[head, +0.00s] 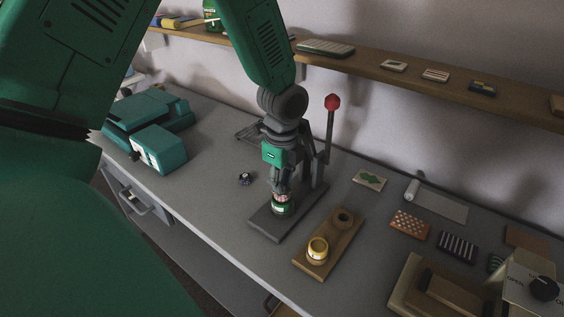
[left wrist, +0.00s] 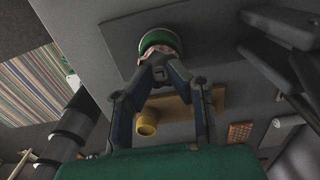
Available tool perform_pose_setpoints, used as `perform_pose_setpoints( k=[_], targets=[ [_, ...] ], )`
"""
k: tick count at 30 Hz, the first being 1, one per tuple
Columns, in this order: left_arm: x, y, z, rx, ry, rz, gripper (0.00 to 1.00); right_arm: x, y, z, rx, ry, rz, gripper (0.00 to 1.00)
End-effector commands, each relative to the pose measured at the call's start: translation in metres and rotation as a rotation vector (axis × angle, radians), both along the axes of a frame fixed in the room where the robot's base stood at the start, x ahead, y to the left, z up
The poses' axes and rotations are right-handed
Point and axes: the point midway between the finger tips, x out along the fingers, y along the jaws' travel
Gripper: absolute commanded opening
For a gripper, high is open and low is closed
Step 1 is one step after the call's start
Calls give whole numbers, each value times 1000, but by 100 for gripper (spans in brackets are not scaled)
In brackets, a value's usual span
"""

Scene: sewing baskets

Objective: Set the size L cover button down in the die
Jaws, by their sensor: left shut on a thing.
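My left gripper (head: 280,194) comes down from above at the hand press, its fingers close together on a small pale pinkish piece, which I take to be the cover button. The piece (left wrist: 155,56) is mostly hidden by the fingertips in the left wrist view. The die (head: 280,209), a short round part with a green and white band, stands on the press's dark base plate (head: 262,224). Its green rim (left wrist: 161,38) is right beside the fingertips in the left wrist view. I cannot tell whether the button touches the die. No size mark is readable. My right gripper is not in view.
The press lever with its red knob (head: 332,102) rises just behind my gripper. A wooden board (head: 330,240) with a yellow cup (head: 318,249) lies in front right. Teal boxes (head: 159,149) stand left. Several cards and trays lie right; a shelf (head: 390,72) runs along the wall.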

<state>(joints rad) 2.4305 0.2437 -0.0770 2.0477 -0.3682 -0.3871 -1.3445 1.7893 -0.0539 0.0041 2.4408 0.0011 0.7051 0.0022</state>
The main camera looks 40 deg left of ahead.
Motion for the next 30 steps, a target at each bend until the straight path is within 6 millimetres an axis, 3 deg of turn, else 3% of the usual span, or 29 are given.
perform_pose_setpoints(
  k=[16,30],
  targets=[
    [0,-19,1,17,-4,-5,0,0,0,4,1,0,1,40],
    [0,-14,-3,12,-4,-4,0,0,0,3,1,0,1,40]
  ],
)
